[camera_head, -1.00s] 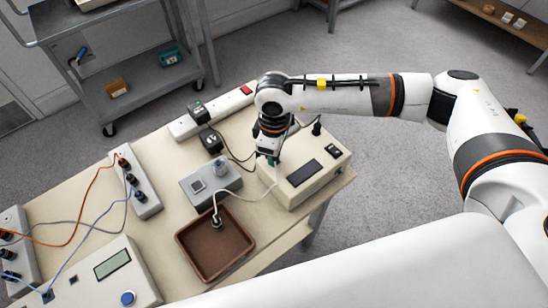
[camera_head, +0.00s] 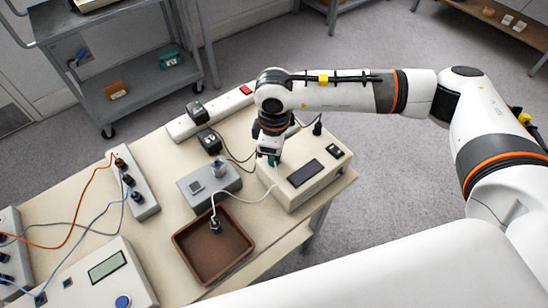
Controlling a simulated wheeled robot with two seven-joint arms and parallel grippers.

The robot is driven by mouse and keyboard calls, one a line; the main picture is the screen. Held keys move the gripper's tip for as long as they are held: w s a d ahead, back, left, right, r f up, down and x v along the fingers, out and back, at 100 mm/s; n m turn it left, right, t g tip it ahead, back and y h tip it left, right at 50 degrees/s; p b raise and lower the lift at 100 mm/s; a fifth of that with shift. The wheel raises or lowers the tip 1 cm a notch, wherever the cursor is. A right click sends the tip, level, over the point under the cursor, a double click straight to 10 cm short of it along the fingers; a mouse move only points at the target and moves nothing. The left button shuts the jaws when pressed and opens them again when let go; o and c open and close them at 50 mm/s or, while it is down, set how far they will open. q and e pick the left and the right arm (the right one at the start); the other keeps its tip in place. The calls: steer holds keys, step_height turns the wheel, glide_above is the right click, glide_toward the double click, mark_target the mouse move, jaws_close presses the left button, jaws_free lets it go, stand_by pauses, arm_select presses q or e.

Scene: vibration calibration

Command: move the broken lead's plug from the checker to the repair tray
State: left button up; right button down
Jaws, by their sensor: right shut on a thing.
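The checker (camera_head: 328,181) is a cream box with a dark display, on the right end of the table. My right gripper (camera_head: 269,157) points down at the checker's left end and is shut on the broken lead's plug (camera_head: 273,161), a small teal piece mostly hidden by the fingers. I cannot tell whether the plug is still seated in the checker. The white lead (camera_head: 245,200) curves from there to the left. Its other end, a dark plug (camera_head: 215,226), is in the brown repair tray (camera_head: 247,254). My left gripper is out of view.
A white power strip (camera_head: 184,127) with black adapters lies behind. Socket strips with orange and blue leads (camera_head: 143,200) and a panel with a blue button (camera_head: 108,275) are at left.

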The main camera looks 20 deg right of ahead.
steer(key=c, duration=1.2)
jaws_free()
steer(key=shift+c, duration=0.5)
steer(key=shift+m, duration=0.4)
steer(key=shift+m+b, duration=0.75)
steer(key=shift+m, duration=0.35)
steer(key=shift+m+b, duration=0.3)
steer(key=shift+m, duration=0.5)
steer(key=shift+m+b, duration=0.35)
steer(key=shift+m, duration=0.45)
steer(key=shift+m+b, duration=0.3)
steer(key=shift+m, duration=0.6)
